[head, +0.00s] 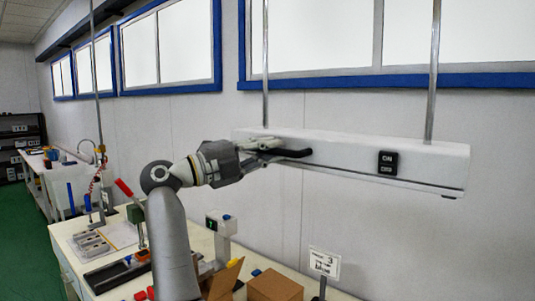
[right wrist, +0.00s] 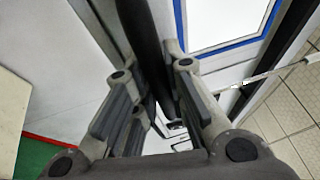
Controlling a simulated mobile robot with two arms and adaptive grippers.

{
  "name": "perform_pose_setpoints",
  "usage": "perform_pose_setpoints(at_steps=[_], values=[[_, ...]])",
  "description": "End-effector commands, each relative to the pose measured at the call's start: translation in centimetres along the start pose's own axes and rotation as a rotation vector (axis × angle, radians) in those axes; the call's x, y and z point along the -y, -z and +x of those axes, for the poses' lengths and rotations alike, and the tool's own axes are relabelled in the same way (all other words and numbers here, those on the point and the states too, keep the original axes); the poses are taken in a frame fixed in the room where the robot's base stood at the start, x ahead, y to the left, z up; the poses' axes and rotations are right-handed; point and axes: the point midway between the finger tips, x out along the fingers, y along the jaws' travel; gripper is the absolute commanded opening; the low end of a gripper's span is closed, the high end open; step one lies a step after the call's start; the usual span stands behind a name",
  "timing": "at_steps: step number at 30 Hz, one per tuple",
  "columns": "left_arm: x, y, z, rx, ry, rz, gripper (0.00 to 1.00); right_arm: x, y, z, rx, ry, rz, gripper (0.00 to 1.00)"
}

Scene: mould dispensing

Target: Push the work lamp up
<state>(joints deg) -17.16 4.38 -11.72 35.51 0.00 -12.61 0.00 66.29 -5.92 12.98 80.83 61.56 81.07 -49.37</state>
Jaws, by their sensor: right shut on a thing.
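The work lamp (head: 345,160) is a long white bar hung on two metal rods over the workbench, in the head view. It has a black ON/OFF switch (head: 388,163) on its front face and a black curved handle (head: 292,153) toward its left end. My right gripper (head: 272,151) is at the handle, in front of the lamp's left part. It is shut on the handle. In the right wrist view the dark handle (right wrist: 140,30) passes between the fingers. The left gripper is out of view.
The workbench (head: 120,290) below carries a metal mould tray (head: 92,243), a red-handled lever device (head: 125,188), a box-shaped unit (head: 221,223), cardboard boxes (head: 275,286) and a sign (head: 324,263). Blue-framed windows (head: 390,40) are behind the lamp rods (head: 434,70).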

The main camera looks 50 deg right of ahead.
Motion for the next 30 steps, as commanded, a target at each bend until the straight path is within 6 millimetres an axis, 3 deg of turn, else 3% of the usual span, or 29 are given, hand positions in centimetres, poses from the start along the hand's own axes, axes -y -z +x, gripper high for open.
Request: perform_pose_setpoints(at_steps=[1, 6, 7, 9, 23, 30], values=[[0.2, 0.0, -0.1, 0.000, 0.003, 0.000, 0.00, 0.8, 0.0, 0.0, 0.004, 0.014, 0.006, 0.00], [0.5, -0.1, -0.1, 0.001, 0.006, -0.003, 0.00, 0.9, 0.0, 0.1, 0.002, 0.016, 0.008, 0.00], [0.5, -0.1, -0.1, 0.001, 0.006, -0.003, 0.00, 0.9, 0.0, 0.1, 0.002, 0.016, 0.008, 0.17], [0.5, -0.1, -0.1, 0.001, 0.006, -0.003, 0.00, 0.9, 0.1, 0.1, 0.002, 0.016, 0.008, 0.23], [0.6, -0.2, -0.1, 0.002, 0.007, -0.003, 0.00, 0.5, 0.0, -0.1, 0.002, 0.010, 0.004, 0.23], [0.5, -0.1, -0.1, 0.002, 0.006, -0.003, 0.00, 0.4, -0.1, -3.4, 0.007, 0.008, 0.003, 0.23]])
